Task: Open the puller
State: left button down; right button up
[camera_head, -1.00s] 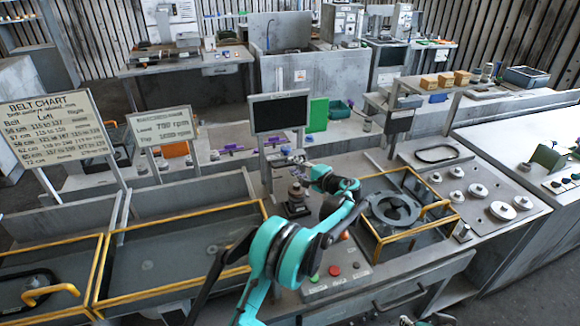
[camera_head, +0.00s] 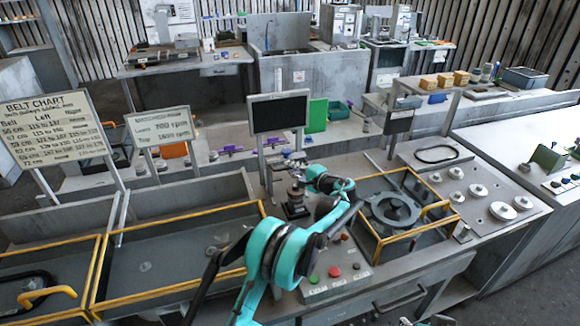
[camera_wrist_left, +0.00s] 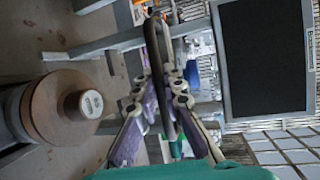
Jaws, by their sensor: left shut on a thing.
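My left gripper (camera_head: 292,164) reaches over the bench at the small upright stack (camera_head: 296,203) below the dark monitor. In the left wrist view the fingers (camera_wrist_left: 162,100), with purple pads, are shut on a thin dark bar or ring (camera_wrist_left: 157,62) that runs upright between them. The stack also shows there at the left, as a round copper-brown disc (camera_wrist_left: 58,108) with a pale knob on top. I cannot tell which part is the puller, or how the dark bar joins the stack. A grey part at the head view's bottom edge may be my right gripper (camera_head: 432,320).
A dark monitor (camera_head: 278,111) stands close behind the gripper. To the right is a yellow-framed guard (camera_head: 378,242) around a round housing (camera_head: 394,209). A panel with red and green buttons (camera_head: 335,282) is in front. Yellow-edged trays (camera_head: 180,285) lie left.

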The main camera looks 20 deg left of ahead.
pick_arm(q)
jog(key=s+d, duration=0.6)
jog(key=s, duration=0.3)
jog(key=shift+s+d+f+b, duration=0.15)
jog(key=shift+s+d+b, duration=0.05)
jog(key=shift+b, duration=0.2)
jog(key=c, duration=1.6)
grip_release()
jog(key=shift+d, duration=0.1)
jog(key=shift+s, duration=0.1)
jog(key=shift+d, duration=0.1)
jog(key=v, duration=1.2)
